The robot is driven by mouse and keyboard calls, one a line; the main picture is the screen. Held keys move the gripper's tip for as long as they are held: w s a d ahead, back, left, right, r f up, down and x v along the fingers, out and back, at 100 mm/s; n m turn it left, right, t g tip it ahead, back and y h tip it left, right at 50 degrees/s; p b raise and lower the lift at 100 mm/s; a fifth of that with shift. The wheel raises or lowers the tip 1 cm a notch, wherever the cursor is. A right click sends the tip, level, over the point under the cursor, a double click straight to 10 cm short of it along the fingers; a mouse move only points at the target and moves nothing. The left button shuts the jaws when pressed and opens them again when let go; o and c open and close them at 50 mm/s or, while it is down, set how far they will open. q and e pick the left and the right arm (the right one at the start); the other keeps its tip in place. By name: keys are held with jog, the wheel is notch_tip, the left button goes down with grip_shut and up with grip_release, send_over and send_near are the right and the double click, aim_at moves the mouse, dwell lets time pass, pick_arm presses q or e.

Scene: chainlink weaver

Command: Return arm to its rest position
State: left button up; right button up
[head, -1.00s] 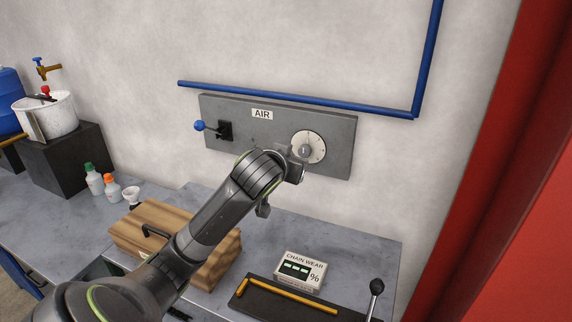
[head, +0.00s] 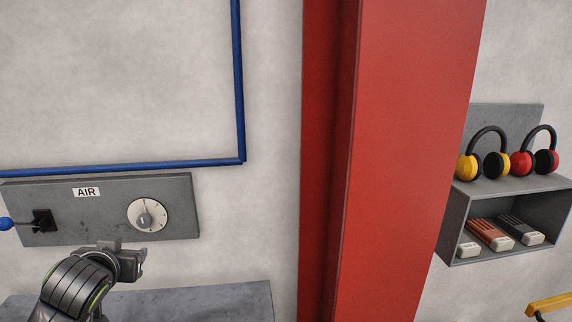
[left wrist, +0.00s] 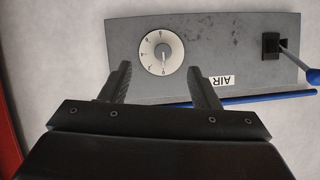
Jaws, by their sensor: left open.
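My left arm comes in at the lower left of the head view. Its gripper (head: 125,258) hangs in front of the wall, just below the grey AIR panel (head: 100,232), and looks apart from the white dial (head: 148,215). In the left wrist view the two fingers of this gripper (left wrist: 160,88) are spread with nothing between them. That view shows the dial (left wrist: 161,52) beyond the fingertips, upside down, with its small grey knob free. My right gripper is in neither view.
A blue pipe (head: 120,167) runs above the panel and turns up the wall. A blue-knobbed lever (head: 38,221) is on the panel's left. A grey bench (head: 200,300) lies below. A red column (head: 400,160) and a shelf (head: 505,190) with ear defenders stand right.

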pick_arm(q)
jog(key=s+d+f+g+h, duration=0.1)
jog(key=s+d+f+g, duration=0.15)
jog(key=s+f, duration=0.7)
jog(key=s+d+f+m+g+h, duration=0.1)
jog(key=s+d+f+g, duration=0.15)
jog(key=s+f, duration=0.75)
jog(key=s+d+f+g, duration=0.2)
jog(key=s+f+g, duration=0.2)
jog(key=s+f, duration=0.65)
notch_tip(320, 180, down, 27)
jog(key=a+b, duration=0.2)
jog(key=b, duration=0.2)
jog(key=s+d+f+g+h+b, duration=0.1)
jog(key=s+f+b, duration=0.3)
jog(key=s+f, duration=1.2)
notch_tip(320, 180, down, 4)
jog(key=shift+d+r+g, duration=0.1)
jog(key=shift+d+g, duration=0.25)
jog(key=shift+g, duration=0.15)
